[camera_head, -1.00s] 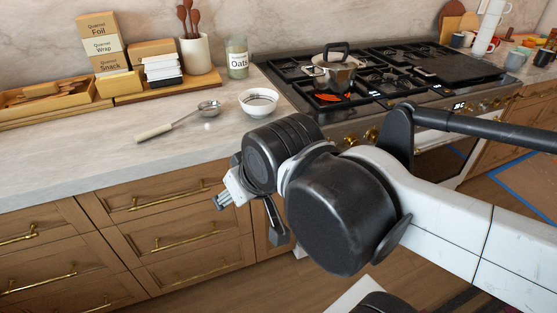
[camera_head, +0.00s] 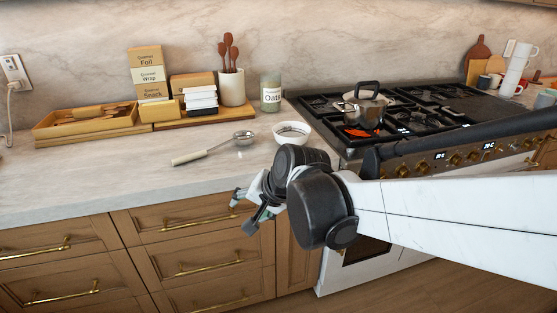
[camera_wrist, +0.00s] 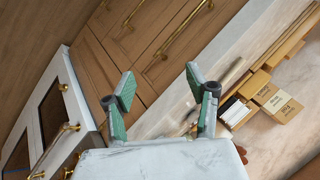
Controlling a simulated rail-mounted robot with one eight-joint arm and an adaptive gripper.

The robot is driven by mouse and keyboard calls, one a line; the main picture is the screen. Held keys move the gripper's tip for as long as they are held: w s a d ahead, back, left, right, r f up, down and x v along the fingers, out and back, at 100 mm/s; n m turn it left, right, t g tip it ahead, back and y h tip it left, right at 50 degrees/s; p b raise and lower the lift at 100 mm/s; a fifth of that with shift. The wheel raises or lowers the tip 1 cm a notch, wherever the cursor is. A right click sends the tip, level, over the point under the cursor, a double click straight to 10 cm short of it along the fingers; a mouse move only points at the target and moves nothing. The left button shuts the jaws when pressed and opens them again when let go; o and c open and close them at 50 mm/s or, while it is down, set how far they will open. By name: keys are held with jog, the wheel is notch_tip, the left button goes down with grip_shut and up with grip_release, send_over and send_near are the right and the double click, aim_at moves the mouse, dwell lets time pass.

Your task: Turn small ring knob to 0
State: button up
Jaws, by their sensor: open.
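The range (camera_head: 405,165) stands right of the counter, with a row of brass knobs (camera_head: 455,160) and small lit displays along its front panel. My arm hides the left part of that panel, and I cannot tell which knob is the small ring knob. A steel pot (camera_head: 366,108) sits on a front-left burner, with red glow beneath it. My gripper (camera_head: 243,212) is open and empty, in front of the drawers and left of the range, away from the knobs. In the wrist view my gripper (camera_wrist: 160,82) has its two green-padded fingers apart, with drawer fronts beyond.
An oats jar (camera_head: 271,94), a utensil crock (camera_head: 231,88), boxes (camera_head: 148,85) and a wooden tray (camera_head: 85,122) stand behind. Brass drawer handles (camera_head: 205,264) jut out below.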

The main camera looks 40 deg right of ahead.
jog(key=d+f+m+t+b, duration=0.2)
jog(key=d+f+m+b, duration=0.25)
jog(key=d+m, duration=0.5)
jog(key=d+f+m+t+b, duration=0.3)
jog(key=d+f+m, duration=0.25)
jog(key=d, duration=0.65)
jog(key=s+d+f+m+t+h+b, duration=0.2)
jog(key=s+d+m+h+b, duration=0.15)
jog(key=s+d+m, duration=0.45)
jog(key=s+d+f+m+t+h+b, duration=0.2)
jog(key=s+d+m+h+b, duration=0.15)
jog(key=s+d+m, duration=0.45)
jog(key=shift+n, duration=0.9)
jog(key=x, duration=1.1)
jog(key=d+p+x, duration=0.1)
jog(key=x, duration=0.4)
jog(key=shift+r, duration=0.3)
jog(key=shift+c, duration=0.3)
jog(key=c, duration=1.1)
